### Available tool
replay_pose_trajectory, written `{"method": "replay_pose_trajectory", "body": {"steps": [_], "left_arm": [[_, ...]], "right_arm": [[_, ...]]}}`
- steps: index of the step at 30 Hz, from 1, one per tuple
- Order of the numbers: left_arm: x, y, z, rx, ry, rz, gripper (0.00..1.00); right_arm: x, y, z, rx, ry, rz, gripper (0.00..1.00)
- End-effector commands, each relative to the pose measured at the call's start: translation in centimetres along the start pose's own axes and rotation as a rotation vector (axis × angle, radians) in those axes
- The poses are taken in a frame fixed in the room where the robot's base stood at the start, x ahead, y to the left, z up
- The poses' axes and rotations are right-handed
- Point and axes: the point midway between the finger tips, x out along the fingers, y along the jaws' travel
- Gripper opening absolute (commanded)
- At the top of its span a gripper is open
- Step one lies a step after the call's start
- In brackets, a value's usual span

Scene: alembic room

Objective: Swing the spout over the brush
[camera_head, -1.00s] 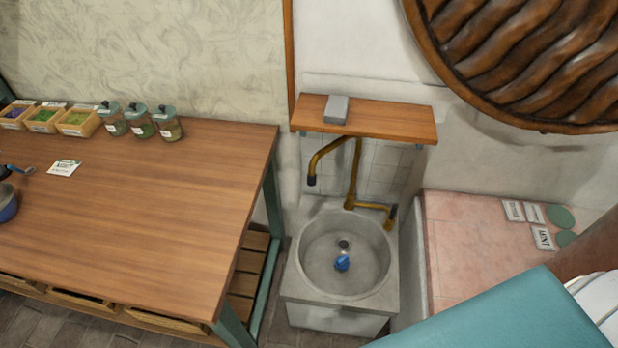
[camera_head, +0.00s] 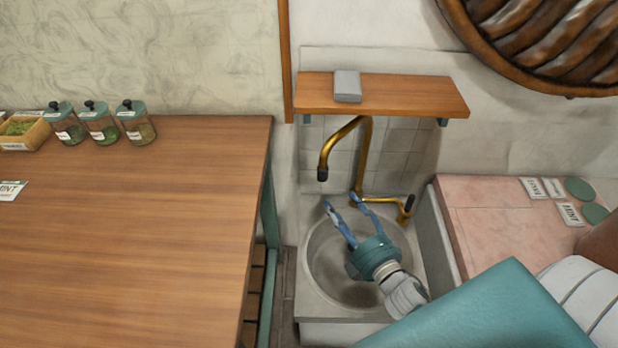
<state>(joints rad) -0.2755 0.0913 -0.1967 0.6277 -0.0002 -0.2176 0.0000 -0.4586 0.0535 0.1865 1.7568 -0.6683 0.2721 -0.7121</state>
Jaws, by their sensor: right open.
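The brass spout (camera_head: 343,135) rises from the tap behind the sink and curves to the left, its dark tip (camera_head: 322,174) hanging above the left rear rim of the basin. My right gripper (camera_head: 344,203) is open and empty over the basin, its two blue fingers pointing up toward the tap. The fingertips are below and a little right of the spout tip, and appear apart from it. The tap handle (camera_head: 408,204) is at the right. The brush is hidden now, behind my right gripper and arm. My left gripper is not in view.
The stone sink (camera_head: 318,262) stands between a wooden table (camera_head: 130,220) and a pink ledge (camera_head: 480,222) with labels and green discs. A wooden shelf (camera_head: 400,95) with a grey block (camera_head: 347,86) hangs above the spout. Glass jars (camera_head: 100,123) stand on the table.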

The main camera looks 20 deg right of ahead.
Motion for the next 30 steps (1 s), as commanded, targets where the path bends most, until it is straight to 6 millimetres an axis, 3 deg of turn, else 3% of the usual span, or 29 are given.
{"method": "replay_pose_trajectory", "body": {"steps": [4,8,13,21,30], "left_arm": [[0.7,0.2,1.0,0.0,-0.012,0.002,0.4],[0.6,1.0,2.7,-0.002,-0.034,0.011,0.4],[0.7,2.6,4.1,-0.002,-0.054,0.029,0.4],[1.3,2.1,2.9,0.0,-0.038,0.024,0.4],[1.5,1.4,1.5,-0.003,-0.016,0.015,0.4]], "right_arm": [[0.3,2.7,-0.2,-0.089,0.017,0.063,0.54],[1.6,3.1,-0.2,-0.095,0.019,0.067,0.54],[4.8,3.3,-0.3,-0.094,0.02,0.068,0.54],[9.4,3.4,-0.4,-0.091,0.018,0.065,0.54],[10.9,3.5,-0.4,-0.088,0.016,0.062,0.54]]}}
